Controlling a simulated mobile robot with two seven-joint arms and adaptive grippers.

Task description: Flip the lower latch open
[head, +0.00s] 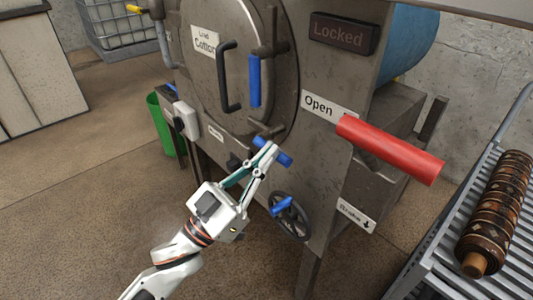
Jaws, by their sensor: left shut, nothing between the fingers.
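A grey metal machine has a large round door (205,75). The lower latch (274,151) has a blue handle and sits near the door's lower right edge, tilted down to the right. My left gripper (268,150) is shut with its fingertips at this blue handle, overlapping its left part. I cannot tell whether they touch. An upper latch (254,80) with a blue upright handle is at the door's right side. My right gripper is not in view.
A red cylindrical handle (390,149) juts out at right beside the "Open" label. A handwheel (289,215) with a blue knob is below the latch. A black door handle (227,77) stands left of the upper latch. A rolled rug (496,213) lies on a rack at right.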

